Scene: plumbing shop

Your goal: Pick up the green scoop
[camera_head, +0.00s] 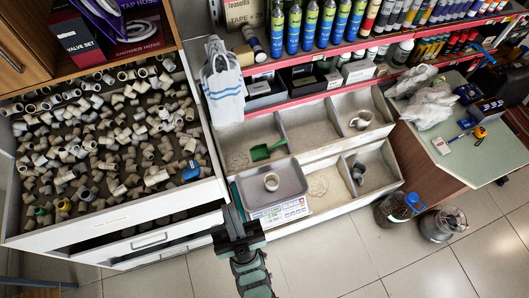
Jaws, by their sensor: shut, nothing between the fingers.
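The green scoop (262,152) lies in a light-coloured bin compartment right of the large drawer, just behind the metal weighing pan. Its handle points up and right, towards the compartment divider. My gripper (234,212) is at the lower middle, in front of the scale's left side and beside the drawer unit. It is shut and empty, apart from the scoop, which lies farther back and to the right. The fingertips are small and dark here, so their exact outline is hard to make out.
A scale with a metal pan (289,181) stands between my gripper and the scoop. The drawer (118,218) full of pipe fittings is at left. A red-edged shelf (300,102) with bottles overhangs behind the bins. Metal scoops (361,119) lie in right-hand bins. Floor is open at front.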

